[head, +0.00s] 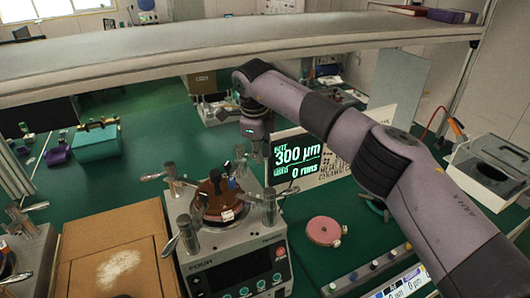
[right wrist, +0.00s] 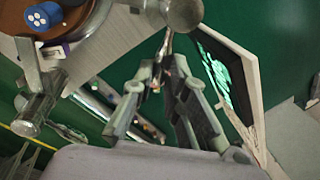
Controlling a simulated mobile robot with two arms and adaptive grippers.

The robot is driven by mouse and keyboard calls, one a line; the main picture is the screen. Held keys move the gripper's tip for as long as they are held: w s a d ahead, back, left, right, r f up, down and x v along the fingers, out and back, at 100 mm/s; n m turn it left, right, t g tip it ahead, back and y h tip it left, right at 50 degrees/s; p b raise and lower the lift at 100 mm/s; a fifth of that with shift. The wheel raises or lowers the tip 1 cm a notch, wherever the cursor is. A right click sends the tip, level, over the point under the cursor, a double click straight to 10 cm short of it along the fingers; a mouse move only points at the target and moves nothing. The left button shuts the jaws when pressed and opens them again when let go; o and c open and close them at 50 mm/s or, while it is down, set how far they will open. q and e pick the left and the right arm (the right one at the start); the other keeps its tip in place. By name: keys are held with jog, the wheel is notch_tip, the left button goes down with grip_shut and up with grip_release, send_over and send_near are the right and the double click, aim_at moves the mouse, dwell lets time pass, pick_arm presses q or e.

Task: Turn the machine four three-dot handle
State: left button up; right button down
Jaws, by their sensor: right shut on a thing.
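Machine four (head: 235,262), a pale box marked FOUR, stands at the lower middle of the head view. Metal lever handles surround its round brown plate (head: 222,200). My right gripper (head: 257,160) points down behind the right-hand handle (head: 269,208); its fingertips are hard to make out there. In the right wrist view my right gripper (right wrist: 166,62) is shut on a thin metal lever (right wrist: 167,42) that runs from a rounded metal hub (right wrist: 183,12). A blue knob with several white dots (right wrist: 43,17) shows at upper left. The held handle's dots cannot be seen. My left gripper is not in view.
A display panel (head: 298,156) reading 300 µm stands close behind the right gripper. A pink disc (head: 324,231) lies right of the machine. A cardboard box (head: 112,245) stands left. A grey shelf (head: 200,52) crosses above.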

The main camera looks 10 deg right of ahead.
jog(key=shift+r, duration=0.1)
jog(key=c, duration=1.6)
grip_release()
jog(key=r, duration=0.4)
jog(key=s+a+r, duration=0.1)
jog(key=r, duration=0.2)
jog(key=s+r, duration=0.1)
jog(key=r, duration=0.3)
jog(key=shift+a+r, duration=0.15)
jog(key=shift+r, duration=0.15)
